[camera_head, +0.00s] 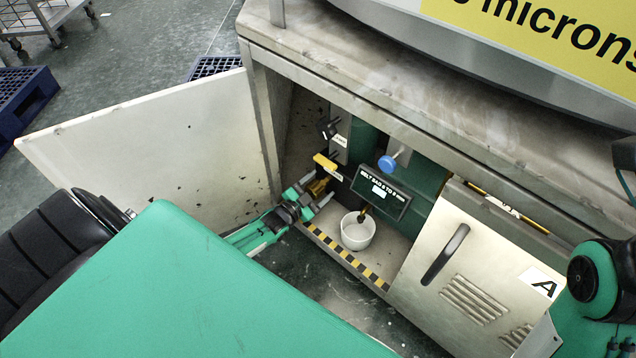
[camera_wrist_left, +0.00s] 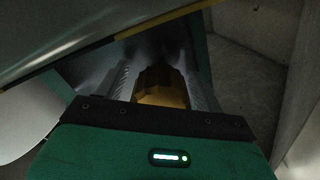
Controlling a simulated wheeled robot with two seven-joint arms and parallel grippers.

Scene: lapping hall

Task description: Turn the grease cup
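A brass-yellow faceted piece, which looks like the grease cup (camera_head: 318,187), is inside the open cabinet, toward its left side. My left gripper (camera_head: 319,192) reaches in from the left with one finger on either side of it. In the left wrist view the brass piece (camera_wrist_left: 162,88) lies between the two grey fingers and nearly fills the space. Whether the fingers press on it is too dark to tell. Part of my right arm (camera_head: 597,282) shows at the right edge; its gripper is out of view.
A yellow handle (camera_head: 325,162), a blue knob (camera_head: 388,163) and a dark label plate (camera_head: 381,192) are close by. A white cup (camera_head: 357,231) stands on the cabinet floor. The open door (camera_head: 150,140) is at left; a closed door (camera_head: 480,270) at right.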

